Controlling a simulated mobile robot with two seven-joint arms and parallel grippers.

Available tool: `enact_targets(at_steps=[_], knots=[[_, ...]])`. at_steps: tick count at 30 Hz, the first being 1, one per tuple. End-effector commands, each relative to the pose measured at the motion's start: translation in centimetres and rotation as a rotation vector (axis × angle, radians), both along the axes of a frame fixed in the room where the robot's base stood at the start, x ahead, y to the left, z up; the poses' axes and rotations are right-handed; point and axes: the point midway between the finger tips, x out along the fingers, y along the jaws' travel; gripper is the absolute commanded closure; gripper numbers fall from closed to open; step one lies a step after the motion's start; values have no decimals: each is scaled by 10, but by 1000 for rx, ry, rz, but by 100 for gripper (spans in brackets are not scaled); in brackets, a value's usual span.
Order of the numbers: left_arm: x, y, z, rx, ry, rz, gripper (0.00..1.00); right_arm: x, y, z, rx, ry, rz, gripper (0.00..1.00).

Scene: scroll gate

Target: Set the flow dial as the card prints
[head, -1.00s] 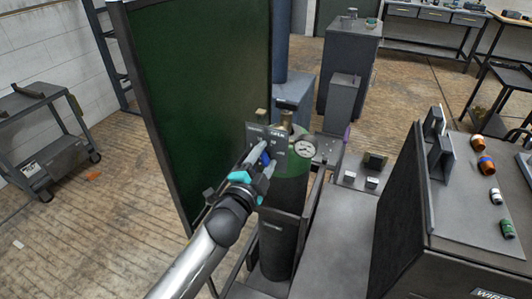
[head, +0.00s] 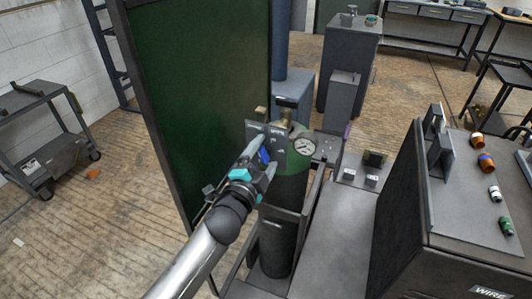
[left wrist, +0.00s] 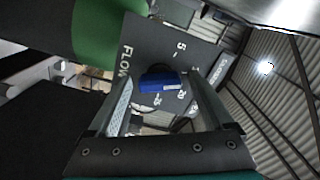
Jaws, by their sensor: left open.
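The flow dial is a blue knob (head: 264,155) on a dark grey plate (head: 279,142) by the green gas cylinder. In the left wrist view the blue knob (left wrist: 158,82) sits between my fingers, in front of a plate (left wrist: 145,45) printed FLOW with numbers including 5, 20 and 25. My left gripper (head: 262,163) is open at the knob, with a finger on each side; I cannot tell if either touches. The knob's pointer is not clear. I cannot make out the card. My right gripper is not in view.
A round gauge (head: 304,146) is right of the plate. A tall dark green panel (head: 200,90) stands close left of my arm. A grey bench with orange, white and green fittings (head: 486,162) is at the right. A cart (head: 45,130) stands far left.

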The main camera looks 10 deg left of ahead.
Motion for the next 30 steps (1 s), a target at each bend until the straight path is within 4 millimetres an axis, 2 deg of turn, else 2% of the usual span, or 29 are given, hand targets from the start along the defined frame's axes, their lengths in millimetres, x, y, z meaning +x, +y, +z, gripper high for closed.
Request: enact_targets(at_steps=[8,30], knots=[[-9,2,-1,0,1,0,15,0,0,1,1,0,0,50],[-123,24,-1,1,3,1,15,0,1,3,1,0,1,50]])
